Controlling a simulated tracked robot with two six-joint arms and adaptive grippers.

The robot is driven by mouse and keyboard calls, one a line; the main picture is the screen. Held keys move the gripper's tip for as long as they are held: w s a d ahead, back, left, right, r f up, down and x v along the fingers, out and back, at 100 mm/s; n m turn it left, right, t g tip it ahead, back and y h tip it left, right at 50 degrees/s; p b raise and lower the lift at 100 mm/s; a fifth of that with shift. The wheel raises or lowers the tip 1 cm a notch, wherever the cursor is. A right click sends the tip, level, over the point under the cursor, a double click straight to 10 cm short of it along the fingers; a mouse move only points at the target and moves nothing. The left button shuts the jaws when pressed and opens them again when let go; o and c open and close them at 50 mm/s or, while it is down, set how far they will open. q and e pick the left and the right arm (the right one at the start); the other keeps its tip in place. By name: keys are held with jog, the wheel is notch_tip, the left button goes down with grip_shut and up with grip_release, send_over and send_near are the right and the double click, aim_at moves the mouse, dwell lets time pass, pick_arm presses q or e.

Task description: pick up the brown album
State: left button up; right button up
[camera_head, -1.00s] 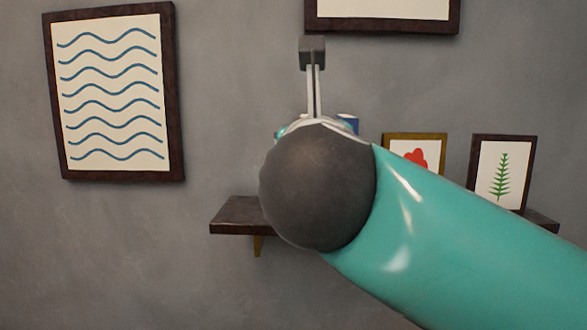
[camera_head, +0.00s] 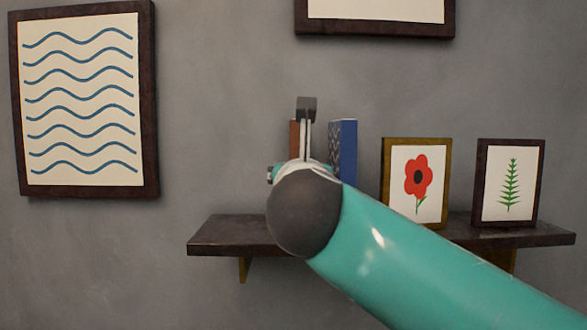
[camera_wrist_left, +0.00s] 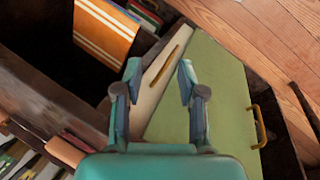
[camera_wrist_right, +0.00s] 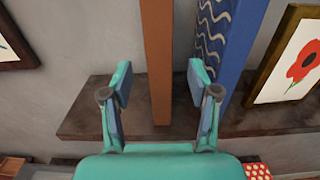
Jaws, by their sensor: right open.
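The brown album (camera_wrist_right: 157,60) stands upright on the shelf (camera_wrist_right: 85,112) in the right wrist view, seen in the gap between my right fingers. In the head view, only a sliver of the brown album (camera_head: 294,136) shows left of the fingers. My right gripper (camera_wrist_right: 159,80) is open and in front of the album, with clear gaps on both sides; I cannot tell whether the fingertips reach alongside it. My right gripper (camera_head: 306,108) hides most of the album in the head view. My left gripper (camera_wrist_left: 159,72) is open and empty, seen only in the left wrist view.
A blue patterned book (camera_head: 344,155) stands just right of the album, close to the right finger. A flower picture (camera_head: 417,180) and a fern picture (camera_head: 508,185) stand farther right on the shelf.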

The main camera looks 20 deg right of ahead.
jog(key=p+x, duration=0.3)
jog(key=x, duration=0.5)
jog(key=shift+w, duration=0.4)
jog(key=shift+f, duration=0.1)
grip_shut()
jog(key=shift+d, duration=0.1)
